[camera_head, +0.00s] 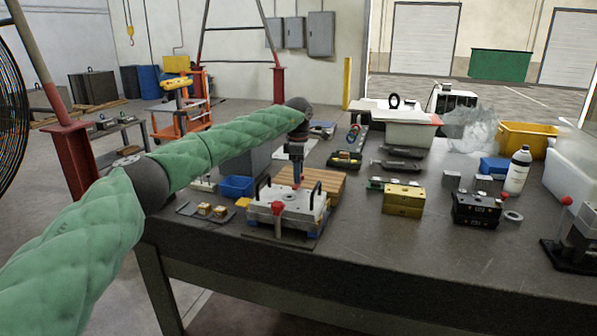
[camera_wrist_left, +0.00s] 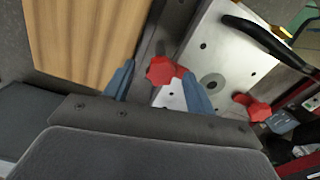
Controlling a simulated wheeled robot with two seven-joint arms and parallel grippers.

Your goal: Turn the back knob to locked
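The mould base (camera_head: 285,203) is a metal plate block with black handles near the front edge of the bench. Its plate (camera_wrist_left: 222,55) fills the upper right of the left wrist view. A red front knob (camera_head: 278,208) shows in the head view. The back knob (camera_wrist_left: 160,70), also red, sits beside the plate near the wooden board, and the front knob (camera_wrist_left: 258,108) is further right. My left gripper (camera_head: 296,182) points down over the back of the mould. Its blue fingers (camera_wrist_left: 158,82) are apart, with the back knob showing between them; contact cannot be told. My right gripper is out of view.
The wooden board (camera_wrist_left: 85,38) lies right behind the mould. A blue bin (camera_head: 237,187) and small blocks are to the left. A yellow block (camera_head: 403,200) and a black block (camera_head: 476,209) stand to the right.

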